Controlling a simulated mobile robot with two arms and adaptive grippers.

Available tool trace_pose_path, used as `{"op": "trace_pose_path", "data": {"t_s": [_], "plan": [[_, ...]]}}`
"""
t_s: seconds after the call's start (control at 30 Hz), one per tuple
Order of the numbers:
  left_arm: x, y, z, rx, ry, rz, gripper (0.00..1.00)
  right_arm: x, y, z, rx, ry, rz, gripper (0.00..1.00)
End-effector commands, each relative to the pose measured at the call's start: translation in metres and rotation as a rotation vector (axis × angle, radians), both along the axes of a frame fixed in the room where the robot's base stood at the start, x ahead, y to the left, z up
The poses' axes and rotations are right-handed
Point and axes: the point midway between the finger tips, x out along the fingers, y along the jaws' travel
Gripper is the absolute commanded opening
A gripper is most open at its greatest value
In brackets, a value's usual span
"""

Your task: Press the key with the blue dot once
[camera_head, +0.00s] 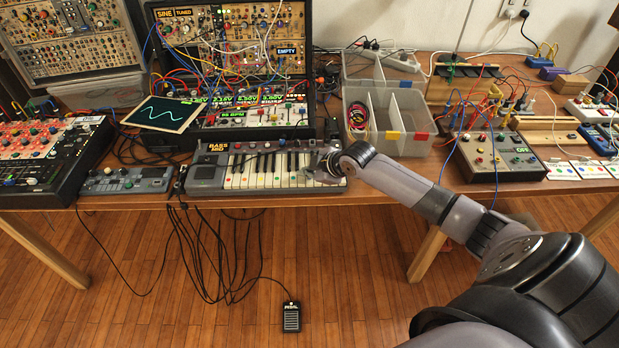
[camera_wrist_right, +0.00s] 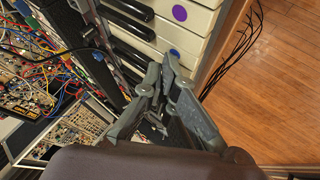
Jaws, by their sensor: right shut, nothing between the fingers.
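In the right wrist view, the key with the blue dot (camera_wrist_right: 173,52) is just beyond my right fingertips (camera_wrist_right: 168,62), and a key with a purple dot (camera_wrist_right: 179,13) lies farther up the picture. My right gripper (camera_head: 324,164) is over the right end of the keys, shut and empty. I cannot tell whether its tips touch the blue-dot key. The gripper hides some keys in the head view. My left gripper is not in view.
A divided bin (camera_head: 386,135) stands behind the gripper. A grey box with knobs (camera_head: 497,156) is to the right. A small grey unit (camera_head: 125,182) sits left of the keyboard. Cables hang off the table edge to a pedal (camera_head: 291,318) on the floor.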

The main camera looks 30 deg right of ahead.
Motion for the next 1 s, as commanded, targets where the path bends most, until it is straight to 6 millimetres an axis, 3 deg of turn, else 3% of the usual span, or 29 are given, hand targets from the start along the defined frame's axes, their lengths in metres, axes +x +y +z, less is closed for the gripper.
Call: {"op": "trace_pose_path", "data": {"t_s": [0.73, 1.0], "plan": [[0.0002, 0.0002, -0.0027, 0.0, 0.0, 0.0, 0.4, -0.0001, 0.0, -0.0068, -0.001, 0.001, -0.001, 0.0], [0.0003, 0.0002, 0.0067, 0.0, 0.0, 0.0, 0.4, -0.0001, -0.0001, 0.0024, 0.0, 0.0, 0.0, 0.0]]}}
